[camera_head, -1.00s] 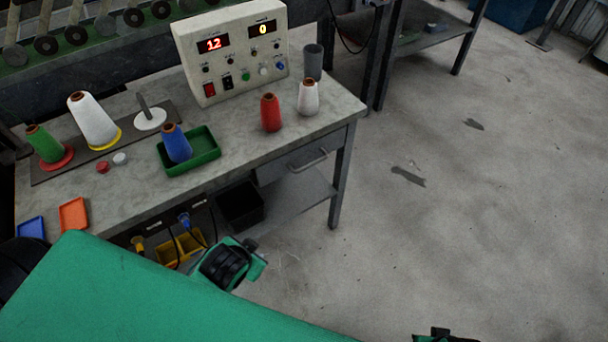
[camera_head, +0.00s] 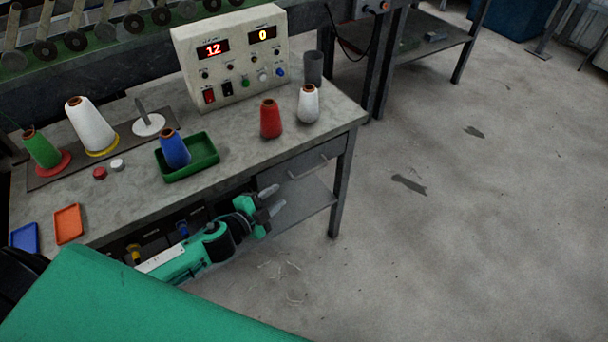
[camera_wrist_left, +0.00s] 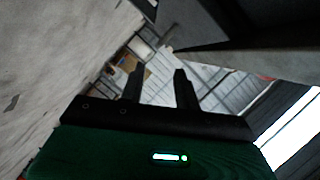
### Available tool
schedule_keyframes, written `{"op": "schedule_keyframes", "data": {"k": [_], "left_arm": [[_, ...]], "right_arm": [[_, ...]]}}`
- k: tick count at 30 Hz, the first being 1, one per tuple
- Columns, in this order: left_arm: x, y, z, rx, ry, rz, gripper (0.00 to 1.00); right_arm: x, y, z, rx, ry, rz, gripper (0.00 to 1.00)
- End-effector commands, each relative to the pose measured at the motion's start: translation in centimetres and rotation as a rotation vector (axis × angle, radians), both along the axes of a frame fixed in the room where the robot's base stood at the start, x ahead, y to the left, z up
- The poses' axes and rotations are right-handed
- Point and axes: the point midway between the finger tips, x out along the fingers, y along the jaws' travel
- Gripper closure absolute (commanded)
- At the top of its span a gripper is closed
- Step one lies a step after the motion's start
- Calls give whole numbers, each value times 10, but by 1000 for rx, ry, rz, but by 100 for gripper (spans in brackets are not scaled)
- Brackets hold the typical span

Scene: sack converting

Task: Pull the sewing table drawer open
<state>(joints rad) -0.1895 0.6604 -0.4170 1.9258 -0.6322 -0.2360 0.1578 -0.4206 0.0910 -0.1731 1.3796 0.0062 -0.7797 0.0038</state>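The sewing table (camera_head: 235,150) has a grey drawer (camera_head: 296,163) under the right part of its top. The drawer front looks flush with the table, and a thin bar handle (camera_head: 310,168) sticks out from it. My left gripper (camera_head: 276,198) is in front of the table, below and left of the handle and apart from it. Its two fingers point right and stand apart with nothing between them. They also show spread and empty in the left wrist view (camera_wrist_left: 160,82). My right gripper is not in view.
On the tabletop are a control box (camera_head: 235,58), a red cone (camera_head: 271,118), a white cone (camera_head: 308,104) and a green tray (camera_head: 190,158) with a blue cone. A table leg (camera_head: 341,185) stands right of the drawer. The floor to the right is clear.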

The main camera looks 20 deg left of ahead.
Motion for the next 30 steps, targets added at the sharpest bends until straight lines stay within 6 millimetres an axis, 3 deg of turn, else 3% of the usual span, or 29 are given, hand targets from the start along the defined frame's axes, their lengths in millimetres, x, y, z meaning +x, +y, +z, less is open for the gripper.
{"op": "schedule_keyframes", "data": {"k": [21, 30], "left_arm": [[97, -32, -21, -3, -2, 4, 67], [123, -41, -28, -4, 0, 3, 67]], "right_arm": [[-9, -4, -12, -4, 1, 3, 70], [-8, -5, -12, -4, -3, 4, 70]]}}
